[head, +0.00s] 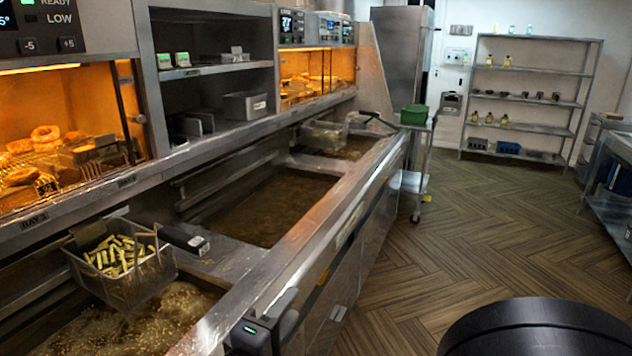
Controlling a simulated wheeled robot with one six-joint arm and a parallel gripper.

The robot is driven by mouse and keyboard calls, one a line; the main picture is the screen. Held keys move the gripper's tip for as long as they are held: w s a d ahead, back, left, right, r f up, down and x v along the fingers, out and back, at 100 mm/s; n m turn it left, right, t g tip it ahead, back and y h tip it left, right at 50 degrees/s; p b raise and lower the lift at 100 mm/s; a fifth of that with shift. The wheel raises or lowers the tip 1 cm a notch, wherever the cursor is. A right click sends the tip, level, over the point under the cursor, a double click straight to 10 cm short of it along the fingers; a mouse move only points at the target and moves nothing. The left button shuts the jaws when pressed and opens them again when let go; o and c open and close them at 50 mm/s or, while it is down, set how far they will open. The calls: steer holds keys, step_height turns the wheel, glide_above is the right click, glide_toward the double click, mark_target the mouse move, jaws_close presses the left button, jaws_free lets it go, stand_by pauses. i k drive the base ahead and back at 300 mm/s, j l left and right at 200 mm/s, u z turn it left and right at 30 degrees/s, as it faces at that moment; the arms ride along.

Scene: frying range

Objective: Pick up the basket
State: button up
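A wire-mesh basket (121,278) holding several pale fries (120,255) is at the lower left. It appears to hang above the bubbling oil of the near vat (135,322). A dark block (184,238), perhaps part of its handle, is just to its right. A second basket (324,136) sits at the far vat, with a black handle (374,119) reaching over the front rim. Which basket is meant cannot be told. My gripper is not in view.
A middle vat (265,205) of dark oil has no basket. A dark fitting with a green light (268,325) sits on the near front rim. A cart with a green bin (413,115) stands beyond the fryer. The wooden floor (480,235) right of it is clear.

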mark_target(330, 136)
steer(key=i+l+z, duration=0.3)
steer(key=i, duration=0.15)
steer(key=i+l+z, duration=0.3)
steer(key=i, duration=0.2)
steer(key=i+z, duration=0.25)
steer(key=i, duration=0.2)
steer(key=i+z, duration=0.1)
steer(key=i, duration=1.6)
steer(key=i+u, duration=0.2)
steer(key=i, duration=0.6)
steer(key=i+l+u, duration=0.15)
steer(key=i, duration=0.6)
steer(key=i+u, duration=0.2)
steer(key=u, duration=0.2)
steer(key=i+j+u, duration=0.1)
steer(key=u, duration=0.35)
steer(key=i+l+u, duration=0.1)
steer(key=i+u, duration=0.3)
steer(key=l+u, duration=0.15)
steer(key=u, duration=0.3)
steer(key=i+l+u, duration=0.1)
steer(key=i+u, duration=0.35)
steer(key=k, duration=0.1)
